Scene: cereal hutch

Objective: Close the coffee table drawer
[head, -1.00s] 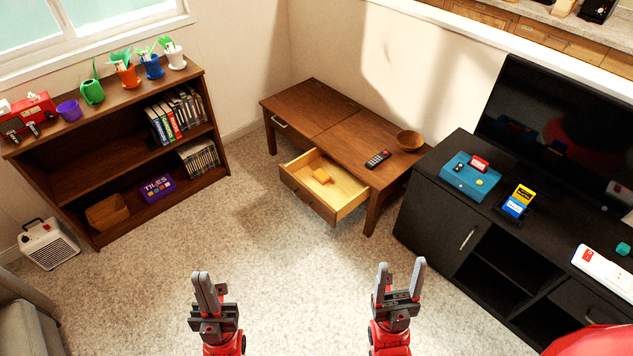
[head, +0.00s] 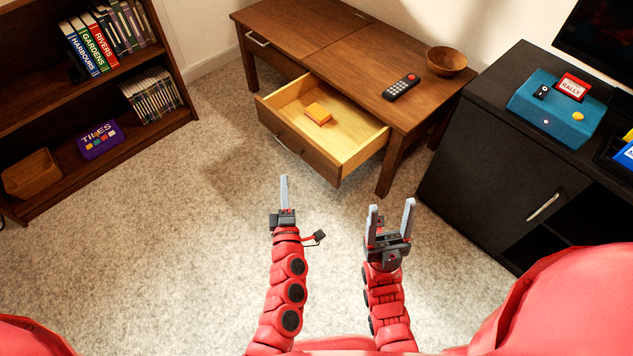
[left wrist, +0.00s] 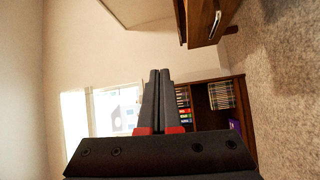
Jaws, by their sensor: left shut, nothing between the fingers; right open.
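The wooden coffee table (head: 345,45) stands ahead against the wall. Its right drawer (head: 310,150) is pulled well out, with a bar handle on its front and an orange block (head: 318,114) inside. My left gripper (head: 284,182) is shut and empty, in front of and below the drawer front, apart from it. In the left wrist view the closed fingers (left wrist: 155,95) point past a drawer front with a handle (left wrist: 215,22) at the top right. My right gripper (head: 391,215) is open and empty, to the right of the left one and apart from the table.
A remote (head: 401,87) and a wooden bowl (head: 446,61) sit on the tabletop. A black TV cabinet (head: 490,175) stands close on the right. A bookshelf (head: 100,185) stands on the left. Carpet (head: 190,240) between is clear.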

